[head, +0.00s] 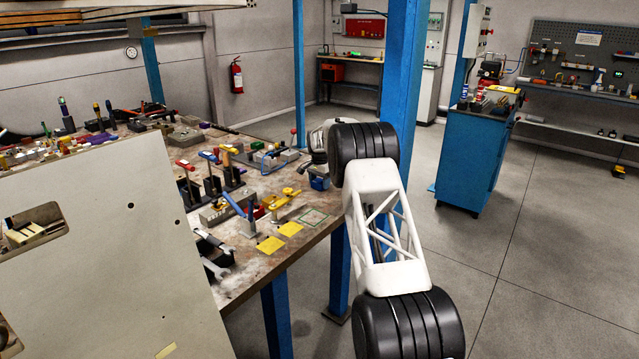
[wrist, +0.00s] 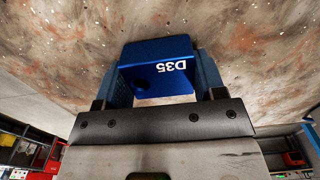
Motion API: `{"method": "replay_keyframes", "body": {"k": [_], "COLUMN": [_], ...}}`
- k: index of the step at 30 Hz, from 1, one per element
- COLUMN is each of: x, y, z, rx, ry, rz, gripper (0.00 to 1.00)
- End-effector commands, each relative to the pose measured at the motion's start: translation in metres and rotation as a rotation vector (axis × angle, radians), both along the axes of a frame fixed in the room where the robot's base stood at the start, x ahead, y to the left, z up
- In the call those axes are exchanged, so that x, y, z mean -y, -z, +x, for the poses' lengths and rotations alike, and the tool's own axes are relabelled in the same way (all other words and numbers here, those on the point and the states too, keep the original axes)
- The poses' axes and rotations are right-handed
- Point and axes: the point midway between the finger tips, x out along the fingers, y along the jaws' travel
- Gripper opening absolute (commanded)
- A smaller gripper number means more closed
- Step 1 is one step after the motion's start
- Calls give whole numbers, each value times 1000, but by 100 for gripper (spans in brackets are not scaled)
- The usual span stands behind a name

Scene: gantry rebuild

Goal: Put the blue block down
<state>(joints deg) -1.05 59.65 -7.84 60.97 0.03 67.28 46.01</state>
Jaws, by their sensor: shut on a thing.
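The blue block, marked "D35" (wrist: 155,52), sits between the two blue fingers of my gripper (wrist: 163,78) in the wrist view. The fingers are shut on its sides. In the head view a small blue shape (head: 319,183) shows at the end of my arm, over the right edge of the workbench (head: 255,262); I cannot tell block from fingers there. The worn bench top fills the wrist view behind the block. I cannot tell whether the block touches it.
A green-outlined square (head: 313,217) lies near the bench's right edge, with yellow pads (head: 290,229) beside it. Yellow clamps (head: 284,200) and upright toggle clamps (head: 209,172) stand to the left. A blue post (head: 403,75) rises behind my arm. A pale panel (head: 100,250) blocks the near left.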

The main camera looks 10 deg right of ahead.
Motion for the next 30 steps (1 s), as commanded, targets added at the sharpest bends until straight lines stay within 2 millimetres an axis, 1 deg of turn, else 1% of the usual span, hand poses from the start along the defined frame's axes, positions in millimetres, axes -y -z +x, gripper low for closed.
{"method": "replay_keyframes", "body": {"k": [8,12,13,17,18,26,30], "x": [0,0,0,0,0,0,0], "y": [-1,2,2,2,2,1,-2], "z": [0,0,0,0,0,0,0], "rx": [3,1,1,1,1,1,3], "ry": [0,0,0,0,0,0,0], "rz": [0,0,0,0,0,0,0], "gripper": [35,35,67,87,89,89,89]}}
